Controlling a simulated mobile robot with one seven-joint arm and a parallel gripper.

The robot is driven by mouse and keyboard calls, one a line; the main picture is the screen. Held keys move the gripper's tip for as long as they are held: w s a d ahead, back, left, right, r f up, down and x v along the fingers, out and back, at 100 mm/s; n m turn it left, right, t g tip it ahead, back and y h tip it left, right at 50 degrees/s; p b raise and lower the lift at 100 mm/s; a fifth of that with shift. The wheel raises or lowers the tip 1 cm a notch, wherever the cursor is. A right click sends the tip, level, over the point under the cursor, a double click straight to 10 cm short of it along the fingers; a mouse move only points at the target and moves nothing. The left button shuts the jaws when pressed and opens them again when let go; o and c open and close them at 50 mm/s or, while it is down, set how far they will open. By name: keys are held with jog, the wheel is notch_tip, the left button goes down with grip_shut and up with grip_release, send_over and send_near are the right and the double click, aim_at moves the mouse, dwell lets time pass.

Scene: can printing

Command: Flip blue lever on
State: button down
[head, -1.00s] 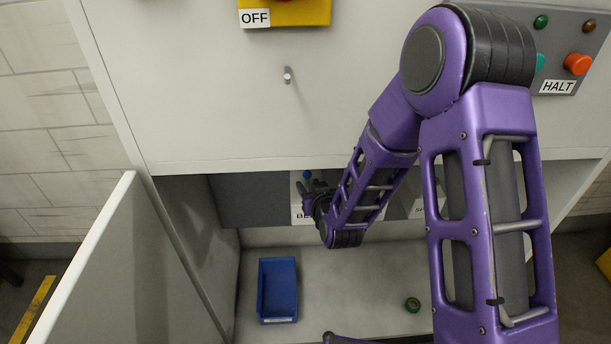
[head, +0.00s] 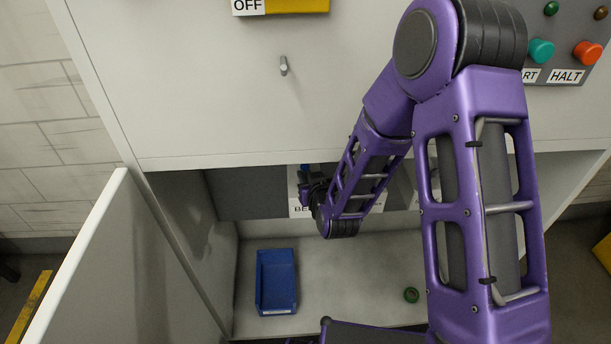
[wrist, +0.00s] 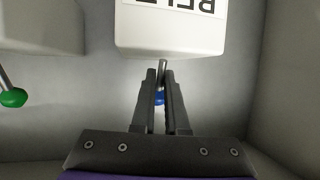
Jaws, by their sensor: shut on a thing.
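The blue lever is a thin metal stem with a blue knob (wrist: 158,98) on a white box with an upside-down label (wrist: 170,35) in the wrist view. My gripper (wrist: 162,76) has its two dark fingers closed around the lever, with the knob showing between them. In the head view my gripper (head: 308,184) is under the cabinet's upper panel, at the white box labelled "BE…" (head: 295,207). Only a bit of the blue knob (head: 305,167) shows there; the fingers and arm hide the rest.
A green-knobbed lever (wrist: 13,97) sits on a neighbouring white box (wrist: 40,28). An open door (head: 95,265) stands at left. The overhanging white panel (head: 210,110) is close above my forearm.

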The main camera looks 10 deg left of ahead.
jog(key=shift+a, duration=0.1)
jog(key=shift+r+p, duration=0.25)
jog(key=shift+p, duration=0.2)
jog(key=shift+w+a+f+g+p, duration=0.15)
jog(key=shift+f+g+p, duration=0.15)
jog(key=shift+g, duration=0.3)
jog(key=shift+r, duration=0.1)
jog(key=c, duration=0.9)
grip_release()
jog(key=shift+c, duration=0.2)
